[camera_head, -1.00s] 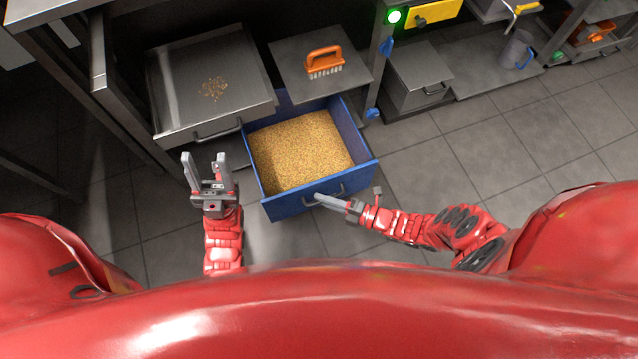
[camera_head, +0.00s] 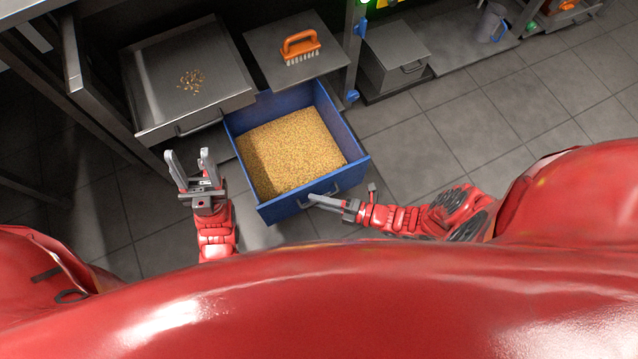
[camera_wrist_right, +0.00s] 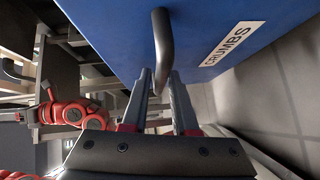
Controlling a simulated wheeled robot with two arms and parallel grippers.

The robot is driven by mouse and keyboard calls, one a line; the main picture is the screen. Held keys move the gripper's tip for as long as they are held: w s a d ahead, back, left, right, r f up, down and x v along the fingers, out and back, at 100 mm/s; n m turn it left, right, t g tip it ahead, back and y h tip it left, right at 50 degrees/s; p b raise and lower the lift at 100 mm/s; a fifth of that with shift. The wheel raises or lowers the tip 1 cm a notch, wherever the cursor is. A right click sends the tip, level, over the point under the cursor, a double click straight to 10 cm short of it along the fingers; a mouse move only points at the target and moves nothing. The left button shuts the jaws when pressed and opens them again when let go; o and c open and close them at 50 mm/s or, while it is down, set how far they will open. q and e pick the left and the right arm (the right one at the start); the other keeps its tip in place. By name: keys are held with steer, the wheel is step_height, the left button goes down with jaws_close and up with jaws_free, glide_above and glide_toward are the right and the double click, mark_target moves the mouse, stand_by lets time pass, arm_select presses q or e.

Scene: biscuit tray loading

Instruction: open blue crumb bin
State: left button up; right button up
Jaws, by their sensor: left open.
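The blue crumb bin (camera_head: 350,167) is a drawer pulled well out from under the metal counter, filled with golden crumbs (camera_head: 290,150). Its front carries a grey bar handle (camera_head: 325,197); the handle also shows in the right wrist view (camera_wrist_right: 163,45), beside a white "CRUMBS" label (camera_wrist_right: 229,45). My right gripper (camera_head: 314,199) is at the front of the bin, shut on the handle, which lies between its fingers (camera_wrist_right: 161,76). My left gripper (camera_head: 187,160) is open and empty, left of the bin, with its fingers pointing up in the picture.
A metal tray (camera_head: 225,103) with a few crumbs stands left of the bin. An orange brush (camera_head: 300,45) lies on the metal top (camera_head: 262,40) behind it. A lidded metal box (camera_head: 395,50) stands to the right. The tiled floor (camera_head: 480,120) at right is clear.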

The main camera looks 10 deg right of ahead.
steer(key=v, duration=1.7)
steer(key=shift+s+d+p, duration=0.15)
steer(key=shift+d+p, duration=0.05)
steer(key=shift+p, duration=0.1)
